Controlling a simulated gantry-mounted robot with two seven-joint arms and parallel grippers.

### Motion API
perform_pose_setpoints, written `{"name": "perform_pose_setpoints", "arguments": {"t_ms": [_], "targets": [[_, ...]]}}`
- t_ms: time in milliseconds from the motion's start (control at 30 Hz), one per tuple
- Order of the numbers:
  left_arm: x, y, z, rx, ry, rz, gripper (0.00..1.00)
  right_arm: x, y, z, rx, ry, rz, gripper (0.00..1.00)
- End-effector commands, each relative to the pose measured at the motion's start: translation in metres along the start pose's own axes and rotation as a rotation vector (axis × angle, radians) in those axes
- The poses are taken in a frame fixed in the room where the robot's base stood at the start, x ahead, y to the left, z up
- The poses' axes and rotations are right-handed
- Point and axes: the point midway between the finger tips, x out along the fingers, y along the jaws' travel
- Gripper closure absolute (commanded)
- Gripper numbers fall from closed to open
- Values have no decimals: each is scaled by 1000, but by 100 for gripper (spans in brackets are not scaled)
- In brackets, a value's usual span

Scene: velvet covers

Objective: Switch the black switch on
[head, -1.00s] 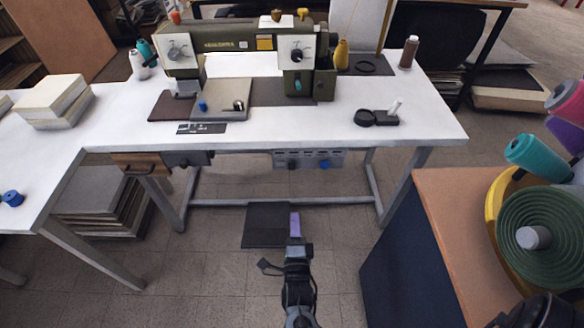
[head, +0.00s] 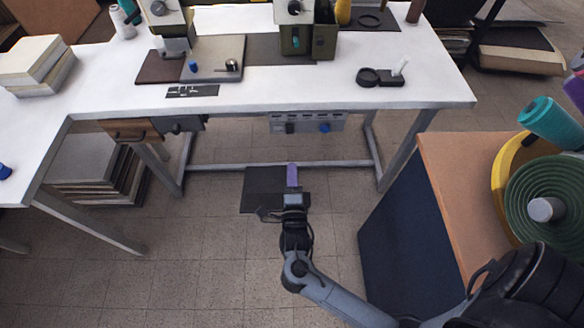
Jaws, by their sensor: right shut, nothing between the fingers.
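A grey control panel (head: 307,122) hangs under the front edge of the white table. A black switch or knob (head: 290,127) sits on its left part, and a blue knob (head: 325,127) sits to the right of it. The position of the black one is too small to tell. My right gripper (head: 292,168) points up the picture, its purple fingers shut and empty. In the picture it lies below the panel, apart from it, over the dark floor pedal. My left gripper is not in view.
The white table (head: 330,95) carries a sewing machine (head: 310,35). A dark box (head: 183,124) and a wooden drawer (head: 130,130) hang under its left side. A brown-topped cabinet (head: 450,190) with thread spools stands at right. A dark pedal (head: 262,190) lies on the floor.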

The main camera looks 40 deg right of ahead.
Motion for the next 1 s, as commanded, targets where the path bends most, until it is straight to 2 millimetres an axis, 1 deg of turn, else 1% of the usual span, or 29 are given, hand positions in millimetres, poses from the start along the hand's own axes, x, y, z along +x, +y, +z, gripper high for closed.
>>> {"name": "perform_pose_setpoints", "arguments": {"t_ms": [33, 400, 600, 800, 1000], "targets": [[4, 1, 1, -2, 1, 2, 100, 8, 0, 0, 0, 1, -6, 100], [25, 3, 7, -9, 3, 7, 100, 76, 2, 0, 0, 0, -5, 100], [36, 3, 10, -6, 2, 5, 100, 104, 1, 0, -1, 0, -4, 100], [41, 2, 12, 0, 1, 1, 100, 118, 1, 0, 1, 0, -2, 100], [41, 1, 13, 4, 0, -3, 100, 121, 0, 0, 0, 0, 0, 100]]}}
